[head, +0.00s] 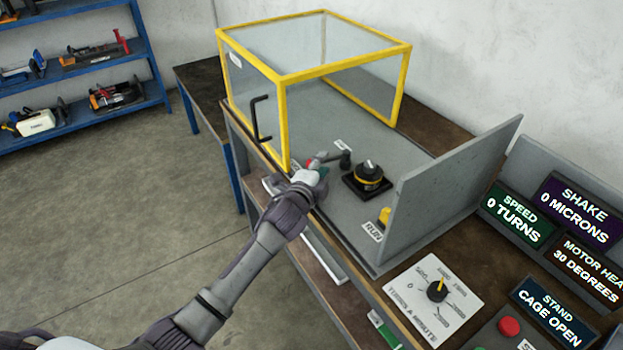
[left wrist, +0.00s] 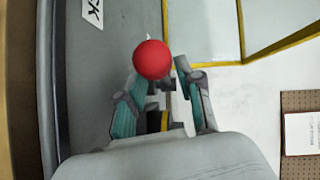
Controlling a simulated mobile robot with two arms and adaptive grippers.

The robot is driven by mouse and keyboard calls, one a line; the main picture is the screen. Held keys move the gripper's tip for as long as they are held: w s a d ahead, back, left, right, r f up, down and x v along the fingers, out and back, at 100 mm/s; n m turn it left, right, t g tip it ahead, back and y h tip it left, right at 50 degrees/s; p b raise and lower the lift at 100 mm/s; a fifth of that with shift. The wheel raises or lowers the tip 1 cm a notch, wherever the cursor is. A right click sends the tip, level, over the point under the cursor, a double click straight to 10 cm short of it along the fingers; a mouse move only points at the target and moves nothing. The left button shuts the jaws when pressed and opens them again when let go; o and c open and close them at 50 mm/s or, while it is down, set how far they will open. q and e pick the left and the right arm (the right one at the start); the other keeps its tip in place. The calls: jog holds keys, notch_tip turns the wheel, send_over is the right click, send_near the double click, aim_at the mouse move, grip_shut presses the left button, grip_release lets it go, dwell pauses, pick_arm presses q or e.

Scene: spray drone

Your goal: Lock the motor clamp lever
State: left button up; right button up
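The motor clamp lever shows in the head view as a dark arm (head: 341,158) with a red knob (head: 313,163) at its left end. It lies on the grey bench plate, left of a black and yellow motor unit (head: 369,178). My left gripper (head: 318,172) is at the knob. In the left wrist view the gripper's fingers (left wrist: 162,74) are apart, and the red knob (left wrist: 152,59) is at their tips, overlapping the left finger. I cannot tell whether they touch. Most of the lever is hidden in the wrist view. My right gripper is not in view.
A yellow-framed clear cage (head: 345,72) with a black handle (head: 259,118) stands raised behind the lever. A grey upright panel (head: 450,195) is on the right, with a yellow RUN switch (head: 385,215) before it. A speed dial (head: 437,290) and displays sit further right; one reads CAGE OPEN.

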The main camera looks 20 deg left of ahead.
pick_arm(q)
jog(key=s+a+r, duration=0.1)
jog(key=s, duration=0.8)
jog(key=shift+s+a+r, duration=0.2)
jog(key=shift+s, duration=0.2)
jog(key=s+a+f+n+g+y, duration=0.1)
jog(key=s+a+f+n+g, duration=0.15)
jog(key=s+f+n, duration=0.35)
jog(key=s+a+f+n+g+y, duration=0.1)
jog(key=s+a+f+n+g, duration=0.2)
jog(key=s, duration=0.6)
jog(key=s+f+n+g, duration=0.3)
jog(key=s+n+g, duration=0.4)
jog(key=s, duration=1.1)
notch_tip(320, 180, down, 26)
jog(key=g, duration=0.2)
jog(key=s+a+f, duration=0.2)
jog(key=s+f, duration=1.4)
jog(key=s, duration=0.1)
jog(key=shift+f+m+g, duration=0.25)
jog(key=shift+m+g, duration=0.05)
jog(key=shift+g, duration=0.05)
